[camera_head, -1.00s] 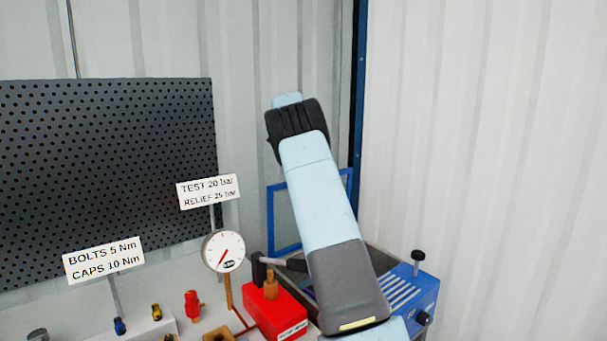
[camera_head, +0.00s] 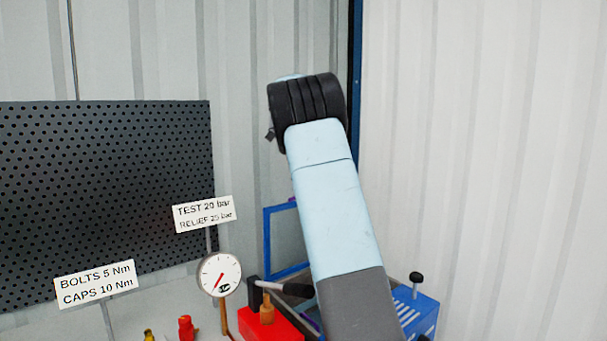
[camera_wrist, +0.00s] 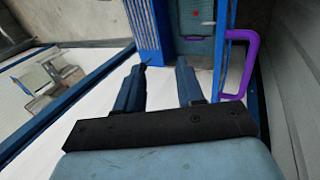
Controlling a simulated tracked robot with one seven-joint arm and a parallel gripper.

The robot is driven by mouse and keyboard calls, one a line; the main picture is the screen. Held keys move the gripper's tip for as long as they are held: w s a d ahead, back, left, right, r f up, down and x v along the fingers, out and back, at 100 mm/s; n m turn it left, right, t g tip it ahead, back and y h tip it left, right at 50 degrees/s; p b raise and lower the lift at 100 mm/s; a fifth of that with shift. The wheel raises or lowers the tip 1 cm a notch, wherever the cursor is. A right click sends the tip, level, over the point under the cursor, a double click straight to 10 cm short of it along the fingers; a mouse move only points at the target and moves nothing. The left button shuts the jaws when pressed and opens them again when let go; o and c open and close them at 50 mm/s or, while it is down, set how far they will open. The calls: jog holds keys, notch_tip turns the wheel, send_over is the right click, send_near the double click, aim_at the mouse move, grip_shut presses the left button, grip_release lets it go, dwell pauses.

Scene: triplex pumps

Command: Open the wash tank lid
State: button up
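In the wrist view a purple handle (camera_wrist: 244,70) is fixed to a blue bar (camera_wrist: 222,50), right of my fingers. My gripper (camera_wrist: 161,66) is open and empty, with its two fingers apart and not touching the handle. My gripper is hidden behind my arm in the head view.
A red box (camera_head: 270,325) and a pressure gauge (camera_head: 219,273) stand left of the tank. A dark perforated board (camera_head: 110,190) hangs on the left wall. A corrugated wall (camera_head: 480,150) closes the right side.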

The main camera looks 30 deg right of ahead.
jog(key=s, duration=0.1)
jog(key=s+r, duration=0.1)
jog(key=s+a, duration=0.1)
jog(key=shift+s+r, duration=0.3)
dwell(0.4)
jog(key=s+a+f+n+t+y, duration=0.1)
jog(key=s+a+n+t, duration=0.3)
jog(key=s, duration=0.5)
jog(key=s+a+n+t, duration=0.2)
jog(key=s+a+n, duration=0.3)
jog(key=s, duration=0.4)
jog(key=s+a+f+n+t, duration=0.2)
jog(key=s+a+f+n, duration=0.1)
jog(key=s, duration=0.4)
jog(key=s+a+f+n+t, duration=0.2)
jog(key=s+a+f+n, duration=0.1)
jog(key=s+a+f, duration=0.2)
jog(key=shift+s+a+f+n+t, duration=0.35)
jog(key=shift+s+f, duration=0.35)
jog(key=shift+s, duration=0.45)
